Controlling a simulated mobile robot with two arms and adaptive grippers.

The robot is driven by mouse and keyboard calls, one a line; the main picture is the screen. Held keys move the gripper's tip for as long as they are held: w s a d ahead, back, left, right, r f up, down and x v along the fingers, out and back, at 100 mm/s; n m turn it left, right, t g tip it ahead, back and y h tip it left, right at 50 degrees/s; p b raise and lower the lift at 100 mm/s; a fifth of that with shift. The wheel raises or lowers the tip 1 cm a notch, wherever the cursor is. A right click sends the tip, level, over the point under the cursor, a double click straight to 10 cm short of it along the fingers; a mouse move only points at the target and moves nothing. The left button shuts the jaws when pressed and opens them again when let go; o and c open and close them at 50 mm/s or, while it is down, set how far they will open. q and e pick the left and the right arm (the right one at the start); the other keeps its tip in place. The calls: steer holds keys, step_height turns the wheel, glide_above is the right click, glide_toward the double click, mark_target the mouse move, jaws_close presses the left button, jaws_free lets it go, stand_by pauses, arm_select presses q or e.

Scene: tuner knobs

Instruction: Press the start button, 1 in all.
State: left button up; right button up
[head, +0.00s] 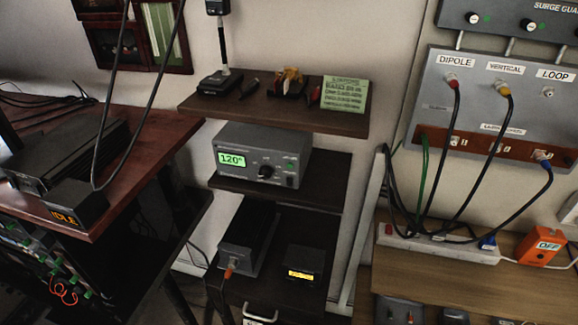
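A grey control box (262,155) stands on the middle shelf, with a lit green display (232,159) reading 120°. Its front has a round black knob (265,171), a small green button or light (292,166) and a small dark control below that. No label reading "start" is legible, so I cannot tell which control is the start button. A dark box (75,205) with an orange IDLE display (63,217) sits at the front corner of the red-brown desk. Neither of my grippers is in the head view.
The upper shelf (215,103) holds a desk microphone and a green note card (345,95). Below stand a dark box (247,237) and a small unit with a yellow display (301,275). At right, cables hang from an antenna panel (500,100) above a power strip (437,241) and an orange OFF box (541,248).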

steer(key=shift+a, duration=0.15)
jaws_close()
steer(key=shift+a, duration=0.4)
steer(key=shift+d, duration=0.45)
